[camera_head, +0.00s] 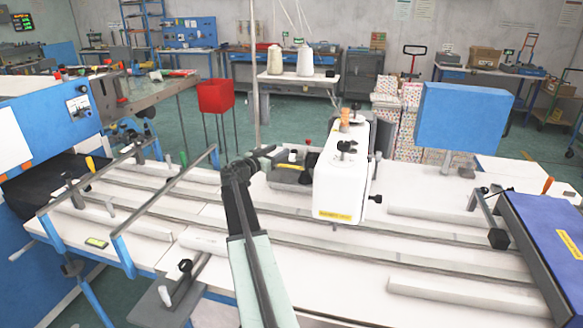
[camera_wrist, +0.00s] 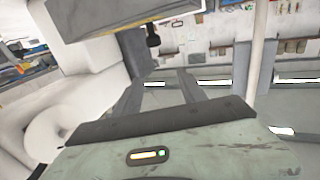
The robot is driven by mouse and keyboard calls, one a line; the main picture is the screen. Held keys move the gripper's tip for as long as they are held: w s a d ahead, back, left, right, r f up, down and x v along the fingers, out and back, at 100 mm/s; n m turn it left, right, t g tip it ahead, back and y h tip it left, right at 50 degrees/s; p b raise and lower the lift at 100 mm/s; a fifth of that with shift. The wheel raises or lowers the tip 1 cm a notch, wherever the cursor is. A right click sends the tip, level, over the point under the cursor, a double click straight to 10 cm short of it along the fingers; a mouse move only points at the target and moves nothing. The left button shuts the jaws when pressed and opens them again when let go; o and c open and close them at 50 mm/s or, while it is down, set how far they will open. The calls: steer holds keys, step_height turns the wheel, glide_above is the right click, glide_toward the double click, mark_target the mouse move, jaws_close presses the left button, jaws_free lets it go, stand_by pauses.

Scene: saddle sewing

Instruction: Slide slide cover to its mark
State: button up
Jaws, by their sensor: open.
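My gripper (camera_head: 274,156) is at the end of my raised arm, just left of the white sewing machine (camera_head: 342,178). In the wrist view my gripper (camera_wrist: 160,88) shows two dark fingers standing apart, with nothing seen between them. A grey box-like part (camera_head: 290,172) lies on the bed beside the machine, close behind my gripper and partly hidden by it. I cannot tell for sure whether it is the slide cover. I cannot make out the mark. In the wrist view the white machine body (camera_wrist: 90,70) fills the left side.
Long metal rails (camera_head: 330,240) run across the white table. Blue-legged bars (camera_head: 150,205) stand at left. A blue panel (camera_head: 462,118) rises behind, right of the machine, and a dark blue board (camera_head: 545,235) lies at right. A red bin (camera_head: 215,95) stands beyond the table.

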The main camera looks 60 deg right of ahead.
steer(key=b, duration=0.2)
glide_toward(292, 152)
steer(key=shift+d+f, duration=0.1)
steer(key=shift+d, duration=0.65)
steer(key=d, duration=0.7)
steer(key=shift+s+d, duration=0.35)
jaws_close()
